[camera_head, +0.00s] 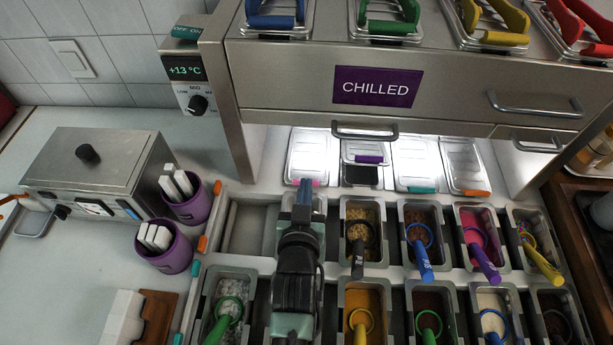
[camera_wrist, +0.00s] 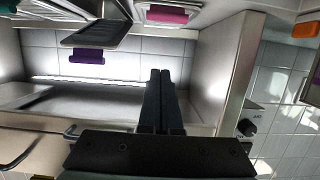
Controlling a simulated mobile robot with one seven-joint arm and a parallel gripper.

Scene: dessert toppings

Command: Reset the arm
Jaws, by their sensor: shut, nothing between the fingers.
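My gripper (camera_wrist: 160,98) shows in the wrist view with its two dark fingers side by side and closed, with nothing between them. In the head view my arm reaches up over the left part of the topping bins, and my gripper (camera_head: 304,192) is near the back row, in front of the chilled cabinet. The arm hides part of the bins beneath it. In the wrist view the fingers point toward the cabinet's open lower bay (camera_wrist: 95,100).
Topping bins with coloured scoops, such as the blue scoop (camera_head: 421,262), fill the counter right of my arm. The chilled cabinet (camera_head: 290,80) overhangs the back. Purple cups (camera_head: 174,250) and a steel box (camera_head: 95,165) stand left. Lidded containers (camera_head: 308,155) sit under the cabinet.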

